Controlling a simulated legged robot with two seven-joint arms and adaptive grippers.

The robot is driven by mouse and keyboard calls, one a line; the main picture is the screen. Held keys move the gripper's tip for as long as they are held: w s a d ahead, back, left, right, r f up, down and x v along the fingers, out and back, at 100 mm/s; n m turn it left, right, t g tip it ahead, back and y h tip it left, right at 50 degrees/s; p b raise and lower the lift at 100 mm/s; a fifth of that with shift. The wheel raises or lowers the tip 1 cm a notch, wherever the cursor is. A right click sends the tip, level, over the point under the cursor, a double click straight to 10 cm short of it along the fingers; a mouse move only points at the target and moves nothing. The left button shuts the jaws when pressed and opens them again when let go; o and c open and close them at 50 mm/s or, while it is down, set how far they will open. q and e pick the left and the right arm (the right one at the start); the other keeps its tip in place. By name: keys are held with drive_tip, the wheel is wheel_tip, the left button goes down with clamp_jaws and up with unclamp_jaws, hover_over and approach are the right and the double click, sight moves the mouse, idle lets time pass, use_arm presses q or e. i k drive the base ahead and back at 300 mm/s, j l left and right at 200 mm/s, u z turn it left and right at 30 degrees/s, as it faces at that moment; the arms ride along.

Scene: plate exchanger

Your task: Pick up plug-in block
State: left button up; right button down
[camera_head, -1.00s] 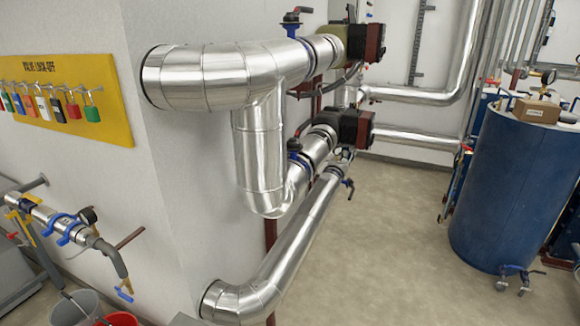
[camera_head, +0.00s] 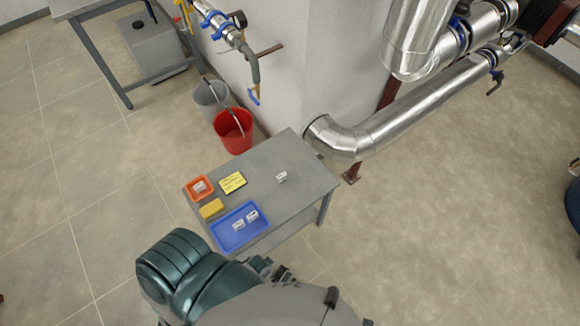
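Several small white blocks with dark markings are on a grey table. One white block (camera_head: 282,176) lies alone on the bare right part of the tabletop. Two more white blocks (camera_head: 238,224) lie in a blue tray (camera_head: 223,240) at the near edge. Another white block (camera_head: 199,186) sits in a small orange tray (camera_head: 188,188) at the left. I cannot tell which is the plug-in block. Teal and grey parts of mine fill the bottom centre. Small dark parts beyond them may belong to my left gripper, mostly hidden. My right gripper is not visible. No block is visibly held.
The grey table (camera_head: 315,185) also holds a yellow note (camera_head: 232,182) and a yellow sponge-like piece (camera_head: 211,209). A red bucket (camera_head: 235,138) and a grey bucket (camera_head: 208,98) stand behind it. Silver pipes (camera_head: 420,110) run at the right.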

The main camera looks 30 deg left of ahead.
sight(282, 178)
drive_tip(key=i+l+u, duration=0.25)
drive_tip(key=i, duration=0.25)
drive_tip(key=i+l+u, duration=0.3)
drive_tip(key=i+l, duration=0.15)
drive_tip(key=l, duration=0.1)
